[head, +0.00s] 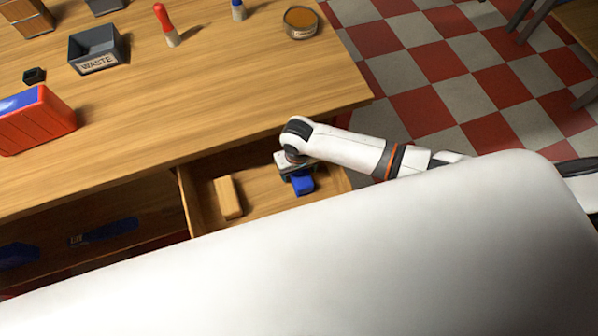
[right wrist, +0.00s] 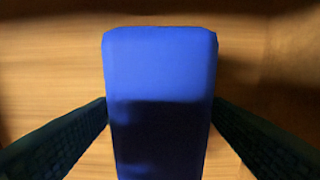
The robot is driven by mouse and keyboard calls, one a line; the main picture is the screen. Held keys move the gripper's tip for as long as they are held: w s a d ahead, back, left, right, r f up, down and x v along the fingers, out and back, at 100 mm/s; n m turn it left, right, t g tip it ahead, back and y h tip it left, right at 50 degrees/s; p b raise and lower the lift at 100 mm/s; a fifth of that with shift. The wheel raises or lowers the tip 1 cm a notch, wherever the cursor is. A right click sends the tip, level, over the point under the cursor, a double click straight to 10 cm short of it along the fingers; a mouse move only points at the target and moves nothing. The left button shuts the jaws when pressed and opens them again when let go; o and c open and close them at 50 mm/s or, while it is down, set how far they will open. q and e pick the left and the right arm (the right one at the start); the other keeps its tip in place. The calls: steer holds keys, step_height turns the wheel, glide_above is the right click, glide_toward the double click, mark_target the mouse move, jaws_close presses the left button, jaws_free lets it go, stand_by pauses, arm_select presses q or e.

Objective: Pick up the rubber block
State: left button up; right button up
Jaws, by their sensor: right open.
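A blue block (head: 302,184), which looks like the rubber block, lies in the open drawer under my right gripper (head: 296,170). In the right wrist view the blue block (right wrist: 160,65) stands upright in the picture between the two dark fingers, with its lower part in shadow. The right gripper is open, one finger on each side of the block. The fingers look very close to its sides; I cannot tell whether they touch. My left gripper is not in view.
A tan block (head: 228,198) lies in the drawer (head: 187,203) to the left. The table (head: 220,95) above holds a red box (head: 35,125), a grey waste bin (head: 97,50) and a round tin (head: 300,22). Drawer walls surround the gripper closely.

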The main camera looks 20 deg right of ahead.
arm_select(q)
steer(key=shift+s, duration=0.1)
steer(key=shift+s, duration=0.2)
arm_select(e)
steer(key=c, duration=1.1)
steer(key=shift+r, duration=0.1)
steer(key=shift+c, duration=0.2)
